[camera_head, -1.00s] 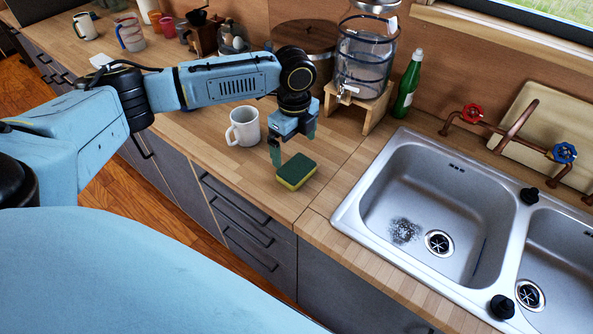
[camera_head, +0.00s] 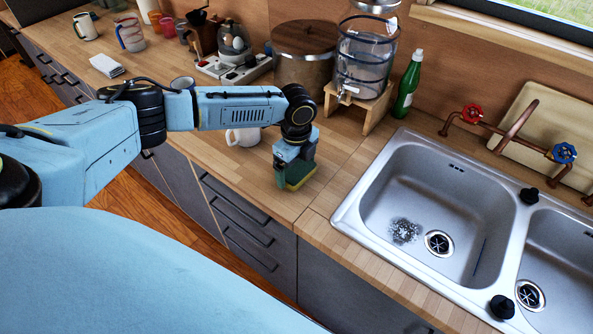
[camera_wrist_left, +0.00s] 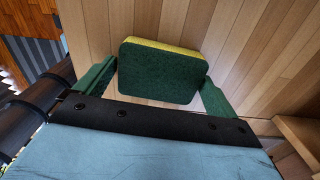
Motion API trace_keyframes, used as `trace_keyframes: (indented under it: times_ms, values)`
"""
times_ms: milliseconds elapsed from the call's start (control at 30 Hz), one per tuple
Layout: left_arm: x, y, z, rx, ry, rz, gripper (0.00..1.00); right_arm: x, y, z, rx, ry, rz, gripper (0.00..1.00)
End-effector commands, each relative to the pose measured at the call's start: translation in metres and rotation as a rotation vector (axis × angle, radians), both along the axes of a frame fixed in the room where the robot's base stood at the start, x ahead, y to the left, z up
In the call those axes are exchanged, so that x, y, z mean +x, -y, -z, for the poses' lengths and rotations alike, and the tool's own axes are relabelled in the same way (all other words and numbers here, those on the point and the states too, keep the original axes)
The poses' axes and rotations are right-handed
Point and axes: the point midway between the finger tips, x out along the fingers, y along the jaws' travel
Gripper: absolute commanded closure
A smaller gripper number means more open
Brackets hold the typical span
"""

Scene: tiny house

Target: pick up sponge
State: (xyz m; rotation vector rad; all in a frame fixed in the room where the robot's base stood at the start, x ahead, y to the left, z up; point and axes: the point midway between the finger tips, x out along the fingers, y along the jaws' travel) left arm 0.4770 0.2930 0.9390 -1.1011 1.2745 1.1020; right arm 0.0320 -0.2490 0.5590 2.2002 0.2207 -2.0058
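The sponge, yellow with a dark green scouring side, lies on the wooden counter left of the sink. In the head view (camera_head: 297,183) it is mostly hidden under my left gripper (camera_head: 296,178). In the left wrist view the sponge (camera_wrist_left: 162,72) sits between the two green fingers of my left gripper (camera_wrist_left: 160,85), green side facing the camera. The fingers are spread, one at each side; the right finger is very close to the sponge's edge, and I cannot tell if it touches. A small gap shows at the left finger. My right gripper is in neither view.
A white mug (camera_head: 243,137) stands just left of the gripper, partly behind my arm. A glass drink dispenser (camera_head: 364,62) on a wooden stand and a green bottle (camera_head: 408,85) stand behind. The double sink (camera_head: 345,212) opens to the right. The counter front is clear.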

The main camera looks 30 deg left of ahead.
Motion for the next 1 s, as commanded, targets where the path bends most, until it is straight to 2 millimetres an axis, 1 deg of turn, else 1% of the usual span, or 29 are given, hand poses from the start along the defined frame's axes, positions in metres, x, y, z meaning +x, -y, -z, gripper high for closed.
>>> trace_keyframes:
  times_ms: [33, 200, 233, 467, 567, 667, 900, 1000]
  values:
    - [0.000, 0.000, 0.000, 0.000, 0.000, 0.000, 0.12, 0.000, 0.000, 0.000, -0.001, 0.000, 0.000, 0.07]
    - [0.000, 0.000, 0.000, 0.000, 0.000, 0.000, 0.34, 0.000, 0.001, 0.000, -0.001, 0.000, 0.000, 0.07]
    - [0.000, 0.000, 0.000, 0.000, 0.000, 0.000, 0.36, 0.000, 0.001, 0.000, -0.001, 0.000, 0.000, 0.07]
    - [0.000, 0.000, -0.001, 0.000, 0.001, 0.000, 0.36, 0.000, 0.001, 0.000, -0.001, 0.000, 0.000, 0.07]
    - [0.001, 0.000, -0.005, -0.001, 0.002, 0.000, 0.36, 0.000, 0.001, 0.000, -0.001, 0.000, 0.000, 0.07]
    - [0.001, 0.000, -0.018, 0.000, 0.003, 0.001, 0.36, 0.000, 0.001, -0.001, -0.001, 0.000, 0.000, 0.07]
    - [0.001, 0.000, -0.067, -0.002, 0.004, 0.001, 0.36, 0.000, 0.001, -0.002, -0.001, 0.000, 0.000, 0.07]
    - [0.001, 0.000, -0.083, 0.000, 0.003, 0.001, 0.36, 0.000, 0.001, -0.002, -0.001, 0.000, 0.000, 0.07]
